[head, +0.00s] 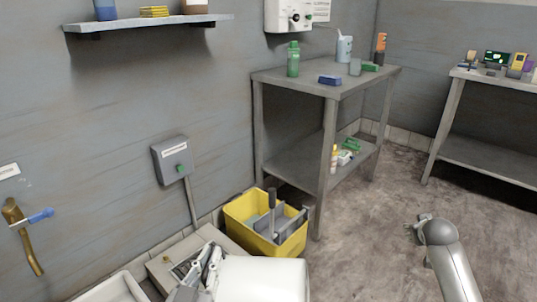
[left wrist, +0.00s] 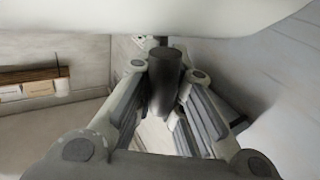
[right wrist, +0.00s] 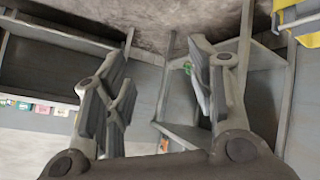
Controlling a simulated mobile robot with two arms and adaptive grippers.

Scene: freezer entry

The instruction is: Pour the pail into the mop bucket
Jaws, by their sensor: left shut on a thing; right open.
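The yellow mop bucket (head: 238,208) stands on the floor by the wall, with a grey wringer and a dark upright handle in it. A large smooth white body, apparently the pail (head: 262,280), is at the bottom of the head view, nearer than the bucket; its opening and contents are hidden. My left gripper (head: 207,264) is beside its left side. In the left wrist view it is shut on a dark cylindrical grip (left wrist: 165,82), below a white curved surface. My right gripper (head: 422,226) is open and empty, over the floor to the right; its fingers are spread in its wrist view (right wrist: 163,75).
A grey table (head: 325,88) with bottles and small items stands behind the mop bucket. Another table (head: 493,82) stands at the far right. A switch box (head: 172,160) and a brass tap (head: 25,238) are on the wall. The floor (head: 365,230) at centre right is clear.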

